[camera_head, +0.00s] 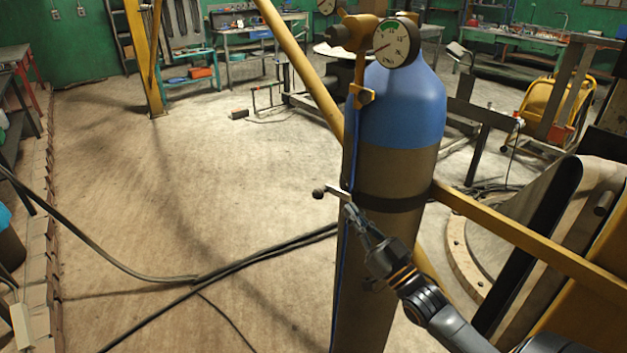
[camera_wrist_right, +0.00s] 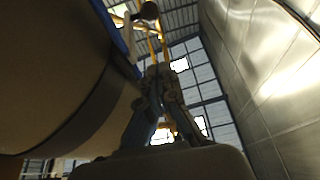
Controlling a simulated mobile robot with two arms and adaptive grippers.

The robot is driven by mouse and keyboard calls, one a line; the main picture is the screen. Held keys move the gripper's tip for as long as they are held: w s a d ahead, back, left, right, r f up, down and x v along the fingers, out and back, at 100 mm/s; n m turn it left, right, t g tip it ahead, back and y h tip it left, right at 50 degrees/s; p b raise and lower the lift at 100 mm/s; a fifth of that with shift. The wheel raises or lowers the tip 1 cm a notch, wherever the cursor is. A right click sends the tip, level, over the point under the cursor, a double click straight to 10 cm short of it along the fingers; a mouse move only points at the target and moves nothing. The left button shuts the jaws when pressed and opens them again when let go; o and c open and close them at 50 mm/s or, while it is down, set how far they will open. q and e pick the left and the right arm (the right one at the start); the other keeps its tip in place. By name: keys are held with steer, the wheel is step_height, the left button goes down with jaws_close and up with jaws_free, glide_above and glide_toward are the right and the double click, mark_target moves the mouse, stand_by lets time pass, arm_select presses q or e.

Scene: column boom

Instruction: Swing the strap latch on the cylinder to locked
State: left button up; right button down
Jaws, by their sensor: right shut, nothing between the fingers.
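The gas cylinder (camera_head: 385,260) stands upright with a blue top, a brown body and a dark strap (camera_head: 395,201) around it. The strap latch (camera_head: 333,193) is a short pale lever that sticks out to the left of the cylinder, with a dark ball knob at its end. My right gripper (camera_head: 352,212) is shut and empty, in front of the cylinder, with its tips close to the lever's root. I cannot tell whether they touch. In the wrist view the shut fingers (camera_wrist_right: 157,78) point towards the knob (camera_wrist_right: 150,11), beside the cylinder wall (camera_wrist_right: 45,60). My left gripper is not in view.
A gauge (camera_head: 396,43) and a brass valve top the cylinder. Yellow rails (camera_head: 520,235) run beside and behind it. Dark hoses (camera_head: 200,283) cross the floor at the left. The floor left of the latch is otherwise open.

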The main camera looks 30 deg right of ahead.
steer(key=d+r+p+x, duration=0.1)
steer(key=p+x, duration=0.2)
steer(key=x, duration=0.7)
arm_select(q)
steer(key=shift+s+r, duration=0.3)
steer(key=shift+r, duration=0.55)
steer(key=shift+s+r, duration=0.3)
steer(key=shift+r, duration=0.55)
arm_select(e)
steer(key=shift+w+a+f, duration=0.1)
steer(key=shift+a+f, duration=0.1)
steer(key=shift+f, duration=0.5)
steer(key=shift+a+f, duration=0.2)
steer(key=shift+f, duration=0.5)
steer(key=shift+w+a+f, duration=0.1)
steer(key=shift+a+f, duration=0.15)
steer(key=shift+f, duration=0.5)
arm_select(q)
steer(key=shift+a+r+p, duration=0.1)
steer(key=shift+p, duration=0.25)
arm_select(e)
steer(key=shift+s, duration=0.1)
